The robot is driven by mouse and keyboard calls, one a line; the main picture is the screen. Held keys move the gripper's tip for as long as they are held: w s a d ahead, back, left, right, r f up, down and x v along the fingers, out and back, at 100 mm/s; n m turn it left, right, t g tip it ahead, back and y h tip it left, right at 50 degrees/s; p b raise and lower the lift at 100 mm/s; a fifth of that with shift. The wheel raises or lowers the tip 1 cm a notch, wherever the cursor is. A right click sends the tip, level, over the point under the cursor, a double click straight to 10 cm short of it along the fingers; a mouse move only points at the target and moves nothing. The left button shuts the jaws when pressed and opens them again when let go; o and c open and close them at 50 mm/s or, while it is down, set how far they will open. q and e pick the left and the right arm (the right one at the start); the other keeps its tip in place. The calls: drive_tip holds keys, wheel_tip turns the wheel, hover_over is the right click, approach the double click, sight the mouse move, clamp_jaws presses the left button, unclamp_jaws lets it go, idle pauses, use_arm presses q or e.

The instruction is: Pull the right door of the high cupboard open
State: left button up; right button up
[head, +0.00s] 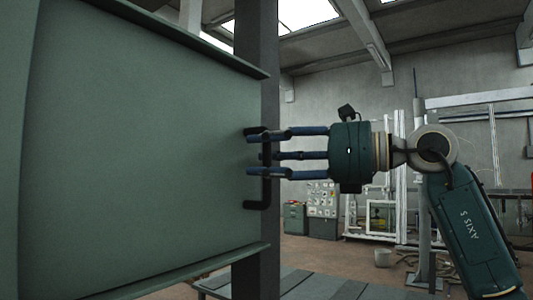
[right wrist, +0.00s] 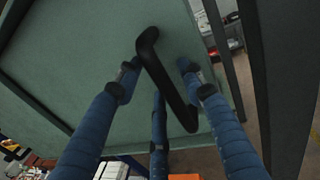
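The green cupboard door panel (head: 140,150) fills the left of the head view, and also shows in the right wrist view (right wrist: 70,60). Its black bar handle (head: 265,190) is upright near the panel's right edge. My right gripper (head: 262,152) comes from the right with its blue fingers reaching the handle. In the right wrist view the handle (right wrist: 168,85) runs slantwise between the spread fingers, with gaps beside it; the fingers look open. Whether any finger touches the handle is unclear. My left gripper is not in view.
A dark upright post (head: 256,270) stands behind the panel's right edge. Green and grey cabinets (head: 323,205) and a white frame rack (head: 382,215) stand farther back. Open floor (head: 310,250) shows to the right.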

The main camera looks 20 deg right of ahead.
clamp_jaws()
drive_tip(key=shift+s, duration=0.1)
drive_tip(key=shift+s+a+f+b, duration=0.1)
drive_tip(key=shift+s+a+b, duration=0.2)
drive_tip(key=shift+a, duration=0.2)
drive_tip(key=b, duration=0.9)
approach(37, 139)
drive_tip(key=x, duration=0.4)
drive_tip(key=shift+w+d+f, duration=0.15)
drive_tip(key=shift+w, duration=0.45)
drive_tip(key=shift+s+a, duration=0.35)
drive_tip(key=shift+a, duration=0.1)
unclamp_jaws()
drive_tip(key=shift+d, duration=0.1)
